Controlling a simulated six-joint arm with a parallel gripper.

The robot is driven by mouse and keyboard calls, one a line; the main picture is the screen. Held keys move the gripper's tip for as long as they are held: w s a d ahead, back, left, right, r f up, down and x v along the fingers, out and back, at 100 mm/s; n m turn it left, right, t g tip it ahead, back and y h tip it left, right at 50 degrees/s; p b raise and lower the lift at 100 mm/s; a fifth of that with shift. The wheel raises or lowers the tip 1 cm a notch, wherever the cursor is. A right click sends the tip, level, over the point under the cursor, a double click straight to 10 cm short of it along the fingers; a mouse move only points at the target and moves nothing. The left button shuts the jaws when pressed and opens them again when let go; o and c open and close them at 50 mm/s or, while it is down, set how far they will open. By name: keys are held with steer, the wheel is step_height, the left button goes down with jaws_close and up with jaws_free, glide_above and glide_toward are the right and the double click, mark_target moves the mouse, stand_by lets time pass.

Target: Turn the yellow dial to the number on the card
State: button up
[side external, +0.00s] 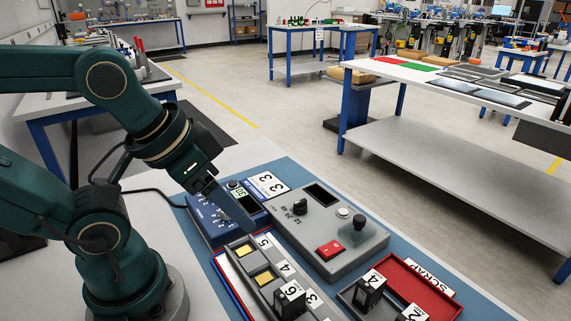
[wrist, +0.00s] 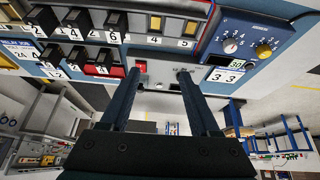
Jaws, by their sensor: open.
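The yellow dial (wrist: 263,50) sits on a blue control box (wrist: 285,36) at the upper right of the wrist view, beside a second, numbered dial (wrist: 230,46). Which number the yellow dial points to is too small to tell. A white card (wrist: 223,76) reading 3 lies by the box; it also shows in the side view (side external: 268,185). My gripper (wrist: 159,72) is open and empty, with the yellow dial outside its fingers to the right. In the side view my gripper (side external: 235,208) is over the blue box (side external: 203,222) and partly hides it; the yellow dial is not clear there.
A grey panel (side external: 350,262) with a black knob (side external: 300,206), a red switch (side external: 330,249) and a joystick (side external: 358,222) stands right of the box. A numbered rack (side external: 262,262) and a red scrap tray (side external: 435,295) are nearer the camera. A small display (side external: 240,194) is on the blue box.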

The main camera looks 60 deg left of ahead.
steer(key=w+a+r+n+g+y, duration=0.1)
steer(key=w+a+n+g, duration=0.2)
steer(key=w+a+n, duration=0.55)
steer(key=s+a+f+n+g, duration=0.1)
steer(key=a+f, duration=0.1)
steer(key=a, duration=0.2)
steer(key=s+a+f+n+g, duration=0.1)
steer(key=a+f+n, duration=0.1)
steer(key=a, duration=0.3)
steer(key=s+a+f+n+g, duration=0.1)
steer(key=a+f, duration=0.2)
steer(key=a, duration=0.2)
steer(key=shift+s+f+n+h, duration=0.1)
steer(key=shift+f+n+h, duration=0.25)
steer(key=shift+h, duration=0.05)
steer(key=shift+s+a+f, duration=0.2)
steer(key=shift+s+f, duration=0.05)
steer(key=shift+f, duration=2.4)
jaws_close()
